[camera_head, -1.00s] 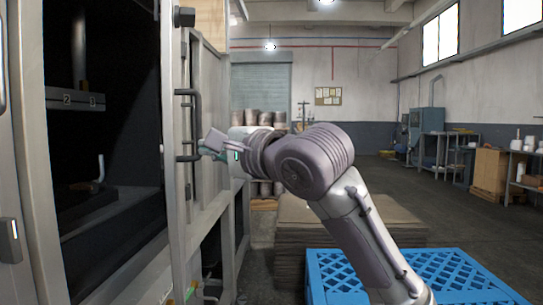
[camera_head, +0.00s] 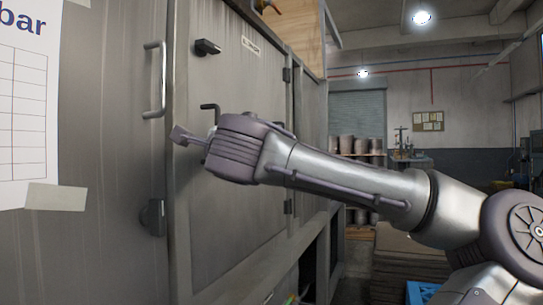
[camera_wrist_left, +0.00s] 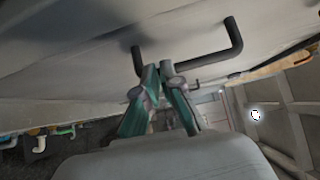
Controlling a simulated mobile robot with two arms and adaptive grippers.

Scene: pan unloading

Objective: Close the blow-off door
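The grey blow-off door (camera_head: 245,110) stands in line with its cabinet front, its left edge close against the frame. Black hinges (camera_head: 287,75) show on its right side. A black bent handle (camera_head: 209,107) sits on the door; its lower part is hidden by my wrist. In the left wrist view, the teal fingers of my left gripper (camera_wrist_left: 158,70) come close together over the bar of the black handle (camera_wrist_left: 212,56). My right gripper is not in view.
A black latch (camera_head: 207,47) is above the handle, and another latch (camera_head: 153,217) is lower left. A silver pull handle (camera_head: 156,80) and a paper chart (camera_head: 25,100) are on the panel at left. A blue pallet (camera_head: 421,292) stands low at right.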

